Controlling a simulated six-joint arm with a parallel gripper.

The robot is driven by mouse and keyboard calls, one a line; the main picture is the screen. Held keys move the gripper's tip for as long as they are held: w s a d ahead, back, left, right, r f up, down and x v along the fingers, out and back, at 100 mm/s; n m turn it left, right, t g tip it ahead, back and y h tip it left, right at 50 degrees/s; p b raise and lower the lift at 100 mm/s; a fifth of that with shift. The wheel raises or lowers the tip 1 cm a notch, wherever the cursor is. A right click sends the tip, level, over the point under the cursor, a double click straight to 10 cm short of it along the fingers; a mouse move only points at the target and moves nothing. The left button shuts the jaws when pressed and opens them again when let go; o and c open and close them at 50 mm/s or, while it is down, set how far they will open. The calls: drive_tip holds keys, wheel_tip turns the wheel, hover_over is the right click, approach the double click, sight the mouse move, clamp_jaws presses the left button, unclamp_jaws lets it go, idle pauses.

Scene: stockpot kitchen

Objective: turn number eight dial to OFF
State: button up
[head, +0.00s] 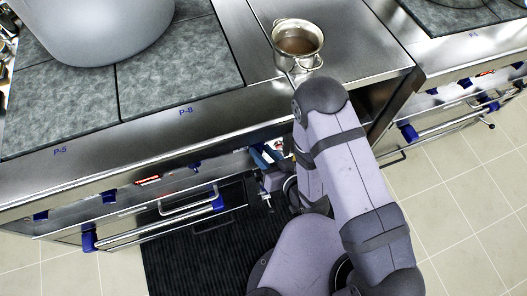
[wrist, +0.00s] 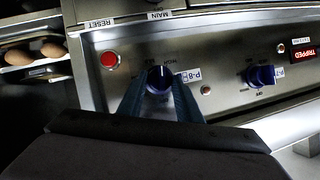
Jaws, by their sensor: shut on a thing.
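The number eight dial (wrist: 159,79) is a dark blue knob on the steel panel in the wrist view, beside an upside-down label reading P-8 (wrist: 190,75). My gripper (wrist: 159,96) has one finger on each side of the knob and is shut on it. A pale pointer mark on the knob points towards the top of the wrist picture; the small lettering around it is too blurred to read surely. In the head view my gripper (head: 267,155) is at the cooker's front panel, and my arm and fingers hide the dial there.
A second blue dial (wrist: 262,76) sits to the right, with a red TRIPPED display (wrist: 303,52) beyond it. A red button (wrist: 109,60) is to the left, near a RESET label. A small pot (head: 297,45) and a large stockpot (head: 95,25) stand above the panel. A handle rail (head: 165,225) juts out.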

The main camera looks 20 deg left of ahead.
drive_tip(key=o, duration=1)
drive_tip(key=shift+o, duration=0.2)
